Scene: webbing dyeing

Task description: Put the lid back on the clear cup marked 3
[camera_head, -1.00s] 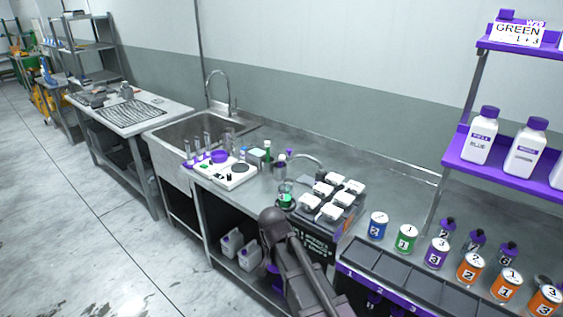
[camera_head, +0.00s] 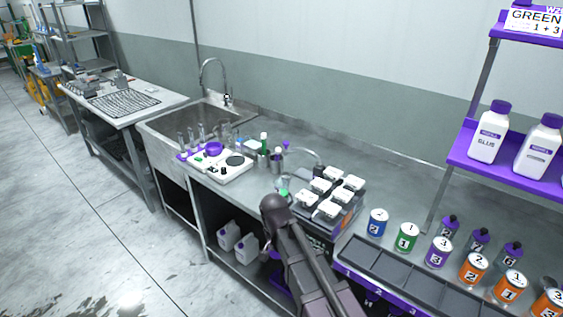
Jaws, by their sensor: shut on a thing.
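I cannot make out a clear cup marked 3 or its loose lid. A small clear vessel (camera_head: 283,181) with green at its base stands on the bench, just beyond the end of my arm, and my arm partly covers it. I cannot read any mark on it. Beside it, several white square-topped pieces (camera_head: 331,173) sit on a dark block unit. My dark arm reaches up from the bottom edge to a rounded joint in front of the bench. My gripper does not show, so what it holds is hidden.
Numbered cans, such as a green one (camera_head: 404,238), and purple-capped bottles stand behind a dark sectioned tray (camera_head: 392,272) at right. A purple shelf (camera_head: 508,168) overhangs there. A white hotplate device (camera_head: 222,167) and the sink (camera_head: 172,135) lie left. Open floor is at left.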

